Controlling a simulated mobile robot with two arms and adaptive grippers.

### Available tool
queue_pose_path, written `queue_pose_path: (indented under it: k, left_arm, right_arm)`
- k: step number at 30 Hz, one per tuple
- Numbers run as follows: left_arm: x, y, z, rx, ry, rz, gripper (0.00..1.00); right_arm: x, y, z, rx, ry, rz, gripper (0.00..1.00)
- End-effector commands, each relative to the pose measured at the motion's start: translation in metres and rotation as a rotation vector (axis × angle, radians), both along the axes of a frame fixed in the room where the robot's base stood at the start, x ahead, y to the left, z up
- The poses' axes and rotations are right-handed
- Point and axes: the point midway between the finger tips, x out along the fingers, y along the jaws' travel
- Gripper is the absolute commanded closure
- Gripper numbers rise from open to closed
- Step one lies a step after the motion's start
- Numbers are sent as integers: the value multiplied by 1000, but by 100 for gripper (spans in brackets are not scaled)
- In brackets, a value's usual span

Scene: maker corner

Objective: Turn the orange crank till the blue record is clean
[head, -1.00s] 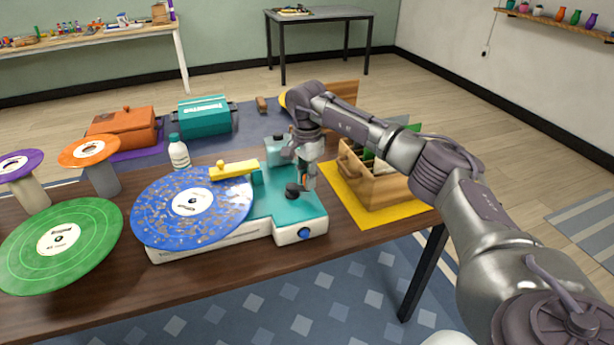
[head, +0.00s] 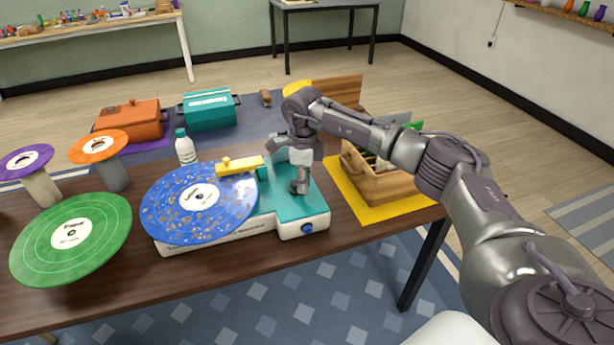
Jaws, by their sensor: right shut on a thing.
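The blue record (head: 165,214) lies flat on the turquoise and white cleaning machine (head: 318,212), with pale and brownish specks still spread over its surface. A yellow bar (head: 238,166) with a knob reaches over the record's far edge. My right gripper (head: 298,187) points down over the right part of the machine's top, at the crank. It is shut there, and its fingers and wrist hide the orange crank handle. My left gripper is not in view.
A green record (head: 110,230) rests at the left, near purple and orange discs (head: 98,146) on stands. A white bottle (head: 186,151) stands behind the blue record. A wooden crate (head: 385,186) on a yellow mat (head: 357,208) stands close on the right.

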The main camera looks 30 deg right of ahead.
Motion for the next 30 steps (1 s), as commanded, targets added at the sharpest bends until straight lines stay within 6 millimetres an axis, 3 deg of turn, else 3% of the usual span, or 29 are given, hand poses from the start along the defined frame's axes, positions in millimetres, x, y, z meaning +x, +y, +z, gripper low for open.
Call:
queue_pose_path:
  k: [30]
  left_arm:
    - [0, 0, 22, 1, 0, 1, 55]
  right_arm:
    - [18, 34, 2, 3, -2, -965, 100]
